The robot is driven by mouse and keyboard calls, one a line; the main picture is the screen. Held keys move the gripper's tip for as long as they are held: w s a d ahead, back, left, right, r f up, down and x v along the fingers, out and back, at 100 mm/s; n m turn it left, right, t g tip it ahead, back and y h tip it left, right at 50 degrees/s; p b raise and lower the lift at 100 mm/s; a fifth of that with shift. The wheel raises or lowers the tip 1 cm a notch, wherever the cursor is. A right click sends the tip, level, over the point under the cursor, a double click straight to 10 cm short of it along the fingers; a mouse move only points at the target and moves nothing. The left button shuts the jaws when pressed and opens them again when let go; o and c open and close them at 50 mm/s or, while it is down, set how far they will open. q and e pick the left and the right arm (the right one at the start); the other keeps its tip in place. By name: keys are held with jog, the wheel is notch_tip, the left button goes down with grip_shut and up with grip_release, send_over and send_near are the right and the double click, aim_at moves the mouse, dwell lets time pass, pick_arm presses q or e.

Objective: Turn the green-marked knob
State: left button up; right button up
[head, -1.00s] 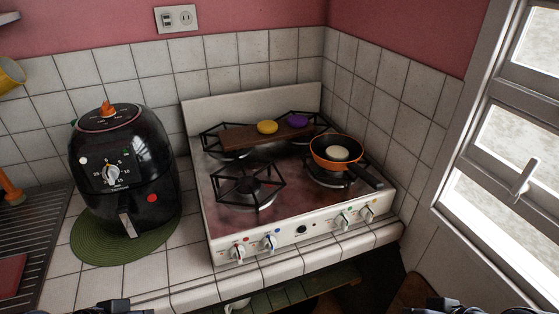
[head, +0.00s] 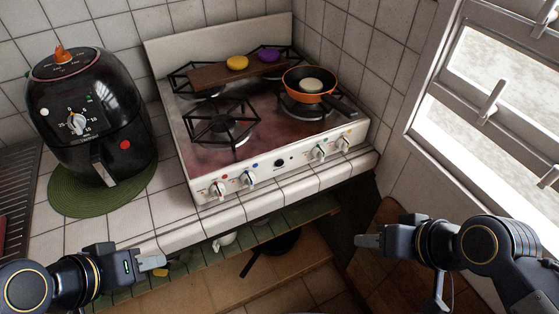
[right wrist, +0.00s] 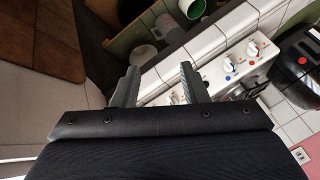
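The green-marked knob (head: 318,153) is on the front panel of the white stove (head: 210,190), third of the knobs from the left. Its pale handle looks roughly upright. My right gripper (head: 366,241) is below and to the right of it, apart from the stove. In the right wrist view, the fingers of my right gripper (right wrist: 160,70) are spread, with nothing between them. My left gripper (head: 155,264) is at the lower left, in front of the counter, touching nothing. Its finger gap is not clear.
A red-marked knob (head: 218,189), a blue-marked knob (head: 248,179) and another knob (head: 343,143) share the panel. A black air fryer (head: 90,115) stands left. An open shelf (head: 270,222) lies below.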

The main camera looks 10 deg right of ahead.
dwell(0.3)
jog(key=shift+o, duration=1.4)
jog(key=w+d+f+t+h+b, duration=0.1)
jog(key=w+d+f+t+b, duration=0.2)
jog(key=w+f+b, duration=0.3)
jog(key=w+b, duration=0.1)
jog(key=b, duration=0.3)
jog(key=shift+w+d+f+h, duration=0.15)
jog(key=shift+w+d+h, duration=0.2)
jog(key=shift+d+h, duration=0.05)
jog(key=n+t+y+b, duration=0.4)
jog(key=n+t+b, duration=0.3)
jog(key=b, duration=1.2)
send_near(323, 157)
jog(key=w+f+m+t, duration=0.1)
jog(key=w, duration=0.1)
jog(key=x, duration=0.3)
jog(key=b+x, duration=0.1)
jog(key=x, duration=0.2)
jog(key=shift+w+a, duration=0.2)
jog(key=shift+a, duration=0.3)
jog(key=shift+w+a+b, duration=0.15)
jog(key=shift+w+b, duration=0.2)
jog(key=shift+w, duration=0.2)
